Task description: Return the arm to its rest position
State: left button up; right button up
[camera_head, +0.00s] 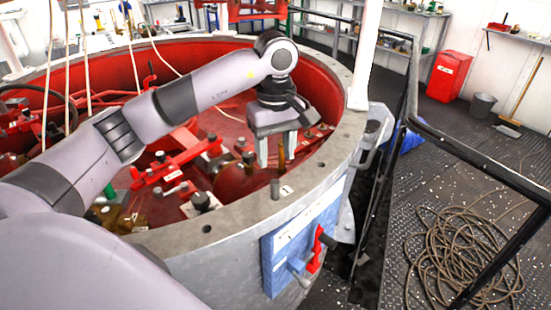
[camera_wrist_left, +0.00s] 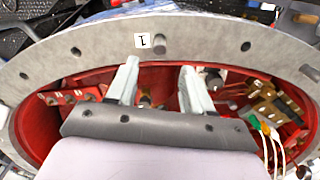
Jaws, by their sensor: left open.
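My left arm reaches in from the left over a large round grey tank with a red inside. Its left gripper (camera_head: 277,150) points down over the tank's interior, just inside the rim (camera_head: 235,215). The two fingers stand apart with nothing held between them. In the left wrist view the open fingers (camera_wrist_left: 160,75) point towards the rim (camera_wrist_left: 100,45) and a white label marked 1 (camera_wrist_left: 143,41). My right gripper is in neither view.
Red fittings (camera_head: 180,165) and pipes fill the tank. A blue panel (camera_head: 275,262) with a red handle (camera_head: 316,248) is on its outer wall. A black railing (camera_head: 470,160), coiled rope (camera_head: 465,250), grey bucket (camera_head: 483,105) and red bin (camera_head: 450,77) are to the right.

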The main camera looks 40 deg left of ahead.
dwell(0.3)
pick_arm(q)
jog(key=s+d+f+n+g+h, duration=0.1)
jog(key=s+d+f+h, duration=0.15)
jog(key=d, duration=0.35)
jog(key=s+d+f+n+h, duration=0.1)
jog(key=d+h, duration=0.3)
jog(key=d, duration=0.3)
jog(key=s+d+f+n+g+h, duration=0.1)
jog(key=s+d+f+h, duration=0.15)
jog(key=d, duration=0.35)
jog(key=s+d+r+n+t+h+p, duration=0.15)
jog(key=d+r+n+t+h, duration=0.45)
jog(key=n+h, duration=0.65)
jog(key=w+a+f+n+t+y, duration=0.1)
jog(key=a+f+n+t+y, duration=0.45)
jog(key=n, duration=0.85)
jog(key=w+a+f+n+t+y, duration=0.25)
jog(key=f+n+t+y, duration=0.4)
jog(key=n, duration=0.75)
jog(key=s+a+f+n+g+y, duration=0.2)
jog(key=s+a+f+n+y, duration=0.1)
jog(key=s+f+n, duration=0.4)
jog(key=s+a+f+n+g+y+p, duration=0.1)
jog(key=s+a+f+n+g+y, duration=0.2)
jog(key=s+f+n, duration=0.4)
jog(key=shift+a+f+y, duration=0.5)
jog(key=shift+a+y, duration=0.15)
jog(key=shift+a, duration=0.2)
